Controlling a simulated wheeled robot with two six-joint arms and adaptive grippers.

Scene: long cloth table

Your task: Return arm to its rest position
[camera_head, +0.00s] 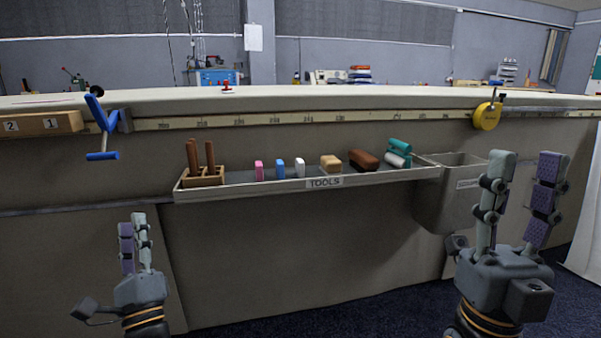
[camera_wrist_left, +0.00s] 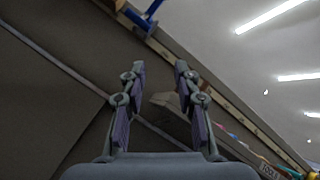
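My left gripper (camera_head: 131,220) is at the lower left in the head view, in front of the table's side, with its fingers pointing up. In the left wrist view its two fingers (camera_wrist_left: 160,67) stand apart with nothing between them, so it is open. My right gripper (camera_head: 527,157) is at the lower right in the head view, in front of the grey bin. Its fingers also point up, spread wide and empty. Neither gripper visibly touches anything.
A tool tray (camera_head: 260,190) on the table's side carries a wooden block (camera_head: 203,181) with upright handles and several small items. A grey bin (camera_head: 440,205) hangs at its right. A blue clamp (camera_head: 102,127) and a yellow tape measure (camera_head: 487,116) sit at the table edge.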

